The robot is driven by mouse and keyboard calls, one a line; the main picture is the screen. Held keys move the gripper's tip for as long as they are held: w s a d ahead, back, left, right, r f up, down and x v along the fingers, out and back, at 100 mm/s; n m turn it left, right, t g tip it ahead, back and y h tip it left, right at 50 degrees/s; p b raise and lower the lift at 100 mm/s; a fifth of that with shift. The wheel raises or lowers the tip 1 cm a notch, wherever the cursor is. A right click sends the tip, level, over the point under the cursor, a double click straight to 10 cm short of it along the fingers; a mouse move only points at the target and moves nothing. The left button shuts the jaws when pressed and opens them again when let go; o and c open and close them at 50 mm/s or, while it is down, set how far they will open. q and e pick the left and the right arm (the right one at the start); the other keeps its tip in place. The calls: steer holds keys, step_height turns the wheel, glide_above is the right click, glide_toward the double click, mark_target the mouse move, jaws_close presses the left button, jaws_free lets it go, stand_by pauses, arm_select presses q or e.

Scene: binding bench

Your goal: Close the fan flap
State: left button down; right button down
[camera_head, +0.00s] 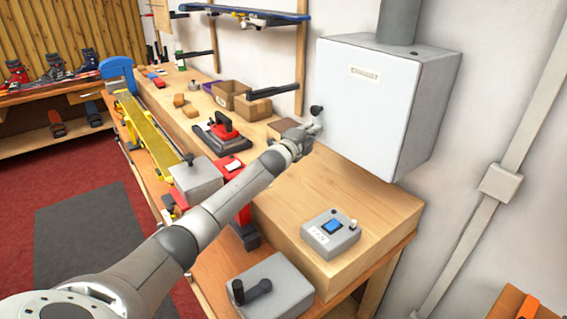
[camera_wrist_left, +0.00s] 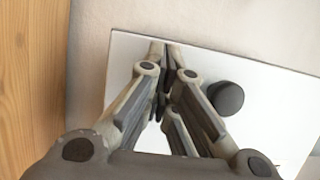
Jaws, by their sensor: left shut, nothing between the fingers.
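The fan flap (camera_head: 365,105) is the white front panel of a grey box on the wall, in the upper right of the head view. It looks flush or nearly flush with the box front; I cannot tell if a gap is left. Its black knob (camera_head: 316,111) is at the lower left edge. My left gripper (camera_head: 314,128) is at that edge, just below the knob. In the left wrist view its fingers (camera_wrist_left: 165,70) are together and empty in front of the white panel (camera_wrist_left: 130,60), beside the knob (camera_wrist_left: 226,98). My right gripper is out of view.
Below the box is a wooden bench top (camera_head: 345,190) with a grey switch box (camera_head: 330,233) bearing a blue button. A grey unit with a black handle (camera_head: 270,290) stands lower. A red-and-black tool (camera_head: 222,133) and cardboard boxes (camera_head: 255,105) lie further back.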

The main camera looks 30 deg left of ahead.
arm_select(q)
steer(key=shift+r, duration=0.55)
steer(key=s+f, duration=0.1)
steer(key=s, duration=1.1)
steer(key=shift+d, duration=0.2)
